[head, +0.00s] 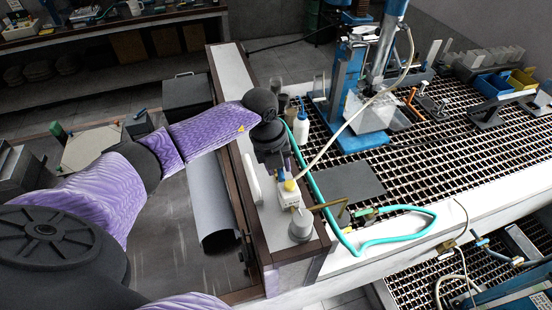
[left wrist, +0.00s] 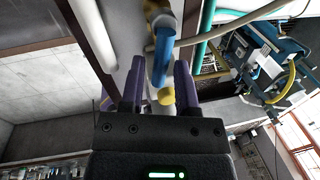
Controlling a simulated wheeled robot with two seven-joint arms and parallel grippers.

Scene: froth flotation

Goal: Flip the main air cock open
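My left gripper (head: 288,172) reaches down over a small white fitting (head: 290,194) on the pale ledge, with a yellow knob (head: 290,185) at its top. In the left wrist view, my left gripper's two purple fingers (left wrist: 158,85) stand apart. A blue lever (left wrist: 162,58), which looks like the air cock's handle, runs from a brass body (left wrist: 158,14) into the space between them. The lever is nearer the right finger; I cannot tell whether they touch. The yellow knob (left wrist: 166,96) shows deeper between the fingers. In the head view my gripper partly hides the fitting. My right gripper is out of view.
A grey round fitting (head: 301,226) and a brass pipe stand close by. A green hose (head: 317,190) and a cream hose (head: 346,124) run past my gripper. A dark flat plate (head: 350,183) lies right.

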